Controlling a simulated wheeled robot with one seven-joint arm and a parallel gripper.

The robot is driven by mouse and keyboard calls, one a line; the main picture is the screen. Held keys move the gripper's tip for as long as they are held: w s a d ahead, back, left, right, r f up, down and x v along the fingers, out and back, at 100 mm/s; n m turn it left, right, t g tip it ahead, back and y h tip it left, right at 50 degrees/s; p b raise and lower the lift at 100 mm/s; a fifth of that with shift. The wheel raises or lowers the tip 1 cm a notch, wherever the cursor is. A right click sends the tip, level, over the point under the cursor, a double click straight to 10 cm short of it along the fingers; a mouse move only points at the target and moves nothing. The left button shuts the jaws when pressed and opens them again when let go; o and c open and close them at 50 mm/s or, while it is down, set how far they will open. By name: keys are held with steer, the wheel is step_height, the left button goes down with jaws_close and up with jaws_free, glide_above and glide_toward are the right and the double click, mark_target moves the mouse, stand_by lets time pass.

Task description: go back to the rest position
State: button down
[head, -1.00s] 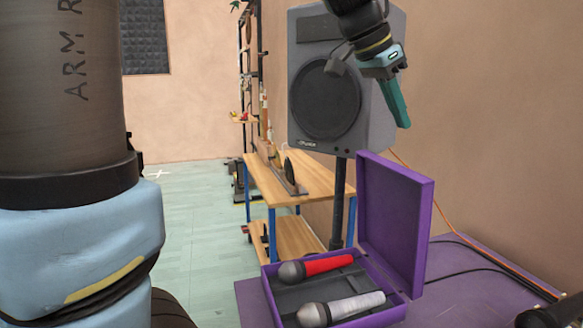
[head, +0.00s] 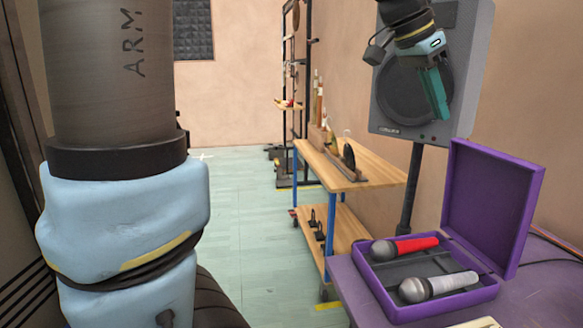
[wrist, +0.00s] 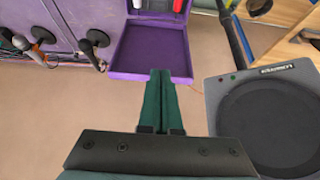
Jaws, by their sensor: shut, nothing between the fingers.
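My gripper (head: 441,113) hangs at the upper right of the head view, its teal fingers pointing down in front of the loudspeaker. In the wrist view its two fingers (wrist: 161,73) lie together, shut and empty. They overlap the edge of the purple case (wrist: 125,60) in that picture, but the gripper appears well above it. In the head view the open purple case (head: 492,205) holds a red microphone (head: 415,244) and a silver-white microphone (head: 450,284).
A grey loudspeaker (head: 400,95) stands on a black pole behind the gripper. A wooden shelf cart (head: 375,178) with blue legs is left of the pole. The purple table (head: 347,284) carries the case. Green floor (head: 250,230) lies open in the middle.

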steer(key=w+a+f+n+y+p, duration=0.1)
steer(key=w+a+f+n, duration=0.15)
steer(key=a+f, duration=0.3)
steer(key=w+a+f+n+t+y, duration=0.1)
steer(key=a+f+n, duration=0.25)
steer(key=a, duration=0.25)
steer(key=w+a+f+n+y+p, duration=0.1)
steer(key=w+a+f+n, duration=0.1)
steer(key=a+f, duration=0.3)
steer(key=s+a+f+n+y, duration=0.1)
steer(key=s+a+f+n, duration=0.2)
steer(key=a+f, duration=0.2)
steer(key=s+a+f+n+y+p, duration=0.1)
steer(key=s+a+f+n, duration=0.2)
steer(key=a, duration=0.7)
steer(key=shift+s+a+f+n+g+y, duration=0.15)
steer(key=shift+f+n+g+y, duration=0.2)
steer(key=shift+f, duration=0.5)
